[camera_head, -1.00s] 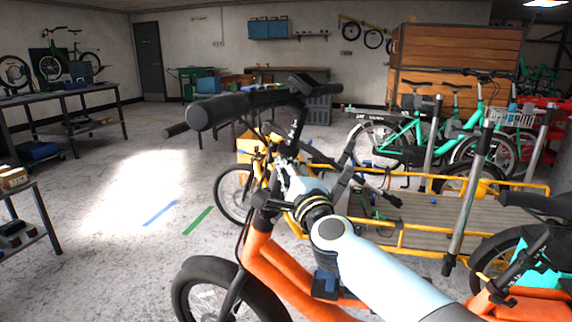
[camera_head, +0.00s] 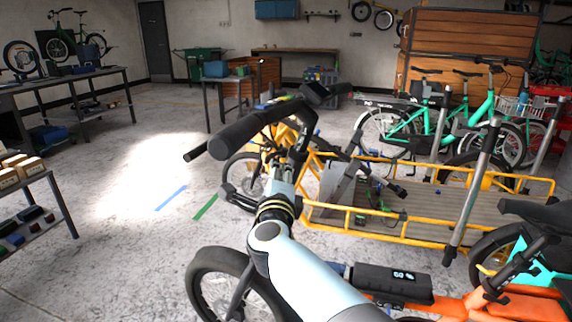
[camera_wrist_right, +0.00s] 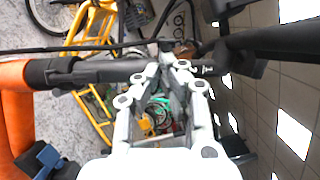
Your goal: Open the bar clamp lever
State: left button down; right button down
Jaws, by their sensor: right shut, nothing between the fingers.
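The orange cargo bike's black handlebar (camera_head: 255,122) stands upright in front of me, with its dark stem (camera_head: 299,150) below it. My right arm reaches up from the bottom of the head view, and my right gripper (camera_head: 284,180) is against or just beside the stem. In the right wrist view the gripper (camera_wrist_right: 168,62) is shut and empty, its pale fingers pointing at the dark stem post (camera_wrist_right: 110,70). The clamp lever is too small and dark to pick out for sure; fingers and stem overlap there. I cannot tell whether the fingertips touch it. My left gripper is not in view.
The orange frame (camera_head: 480,287) with a black display box (camera_head: 396,283) lies to the right. A yellow cargo bike bed (camera_head: 400,228) stands just behind. Green bikes (camera_head: 410,125) are farther back.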

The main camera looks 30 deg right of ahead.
jog(key=shift+w+a+r, duration=0.3)
jog(key=shift+w+a, duration=0.3)
jog(key=shift+w, duration=0.1)
dwell(0.5)
